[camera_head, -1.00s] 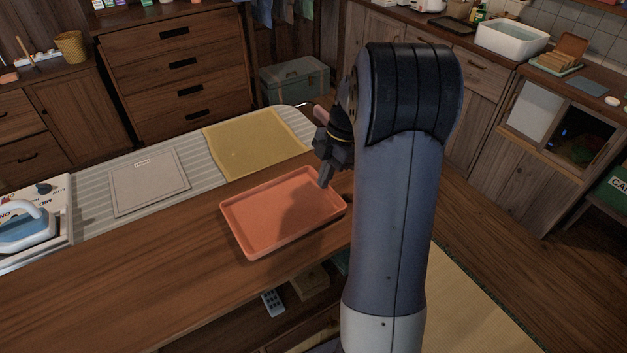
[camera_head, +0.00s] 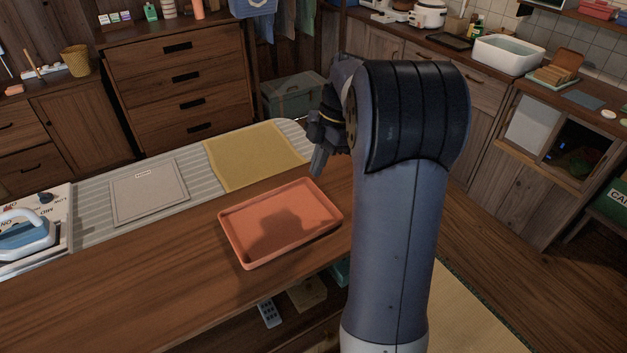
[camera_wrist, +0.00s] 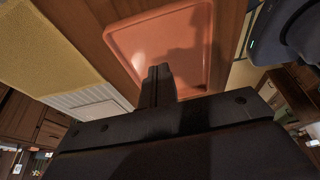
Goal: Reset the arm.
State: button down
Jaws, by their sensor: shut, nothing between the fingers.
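My arm stands upright at the right of the table in the head view, bent at the top. My gripper (camera_head: 317,160) points down beside the far right corner of the orange tray (camera_head: 236,248), above the table. In the wrist view my gripper (camera_wrist: 158,72) is shut, with nothing between its fingers. The orange tray shows beyond the fingertips there (camera_wrist: 203,50). The tray looks empty, with my arm's shadow on it.
On the table are a yellow cloth (camera_head: 252,156), a grey board (camera_head: 150,190) on a striped mat (camera_head: 92,205), and a blue iron (camera_head: 25,235). The table's front left is bare. A shelf below holds a remote (camera_head: 268,313).

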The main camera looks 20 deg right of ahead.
aim_at(313, 203)
jog(key=shift+d+r, duration=0.25)
jog(key=shift+r, duration=0.4)
jog(key=x, duration=1)
jog(key=shift+s+d, duration=0.1)
jog(key=d, duration=0.3)
jog(key=shift+w+d, duration=0.4)
jog(key=shift+a, duration=0.35)
jog(key=shift+s+a, duration=0.15)
jog(key=shift+a, duration=0.05)
